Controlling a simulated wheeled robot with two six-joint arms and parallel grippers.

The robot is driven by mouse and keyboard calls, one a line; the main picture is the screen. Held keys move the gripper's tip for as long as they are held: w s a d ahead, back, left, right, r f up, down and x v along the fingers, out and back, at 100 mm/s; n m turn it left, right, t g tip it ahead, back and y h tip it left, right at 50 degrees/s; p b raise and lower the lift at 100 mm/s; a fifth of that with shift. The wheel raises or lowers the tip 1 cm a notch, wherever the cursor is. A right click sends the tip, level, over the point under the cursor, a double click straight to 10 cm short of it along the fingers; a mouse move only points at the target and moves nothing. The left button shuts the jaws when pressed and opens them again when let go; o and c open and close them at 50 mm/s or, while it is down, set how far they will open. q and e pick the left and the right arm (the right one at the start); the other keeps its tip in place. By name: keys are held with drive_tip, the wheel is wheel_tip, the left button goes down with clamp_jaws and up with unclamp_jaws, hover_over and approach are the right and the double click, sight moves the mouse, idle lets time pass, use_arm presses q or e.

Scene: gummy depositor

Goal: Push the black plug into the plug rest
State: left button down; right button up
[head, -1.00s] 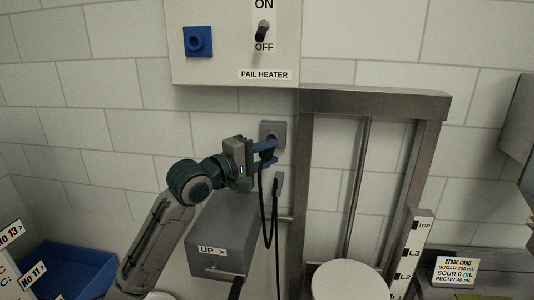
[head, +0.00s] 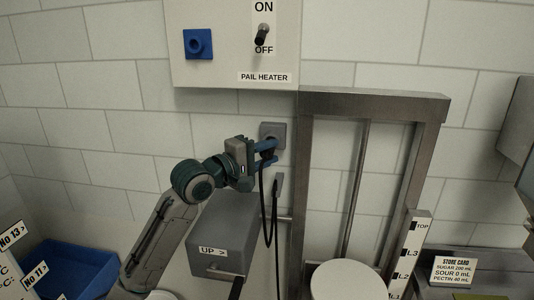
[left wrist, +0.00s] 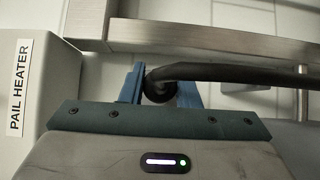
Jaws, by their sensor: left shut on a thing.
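My left gripper (head: 268,153) comes in from the left and is shut on the black plug (head: 266,155), just in front of the wall. In the left wrist view the plug's round black end (left wrist: 160,86) sits between the blue fingers, with its cable (left wrist: 235,73) running right. A grey square wall fitting (head: 272,132), which seems to be the plug rest, is right behind and above the fingertips. The fingers hide its lower part, so I cannot tell how far the plug is in it. My right gripper is not in view.
The black cable (head: 269,225) hangs in a loop by a small grey bracket (head: 279,182). The pail heater panel (head: 230,62) is above, with a blue square fitting (head: 198,43). A steel frame (head: 309,170) stands close right. A grey box (head: 222,225) is below the gripper.

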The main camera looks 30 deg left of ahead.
use_arm(q)
drive_tip(key=shift+w+a, duration=0.1)
drive_tip(key=shift+w, duration=0.2)
drive_tip(key=c, duration=1)
unclamp_jaws()
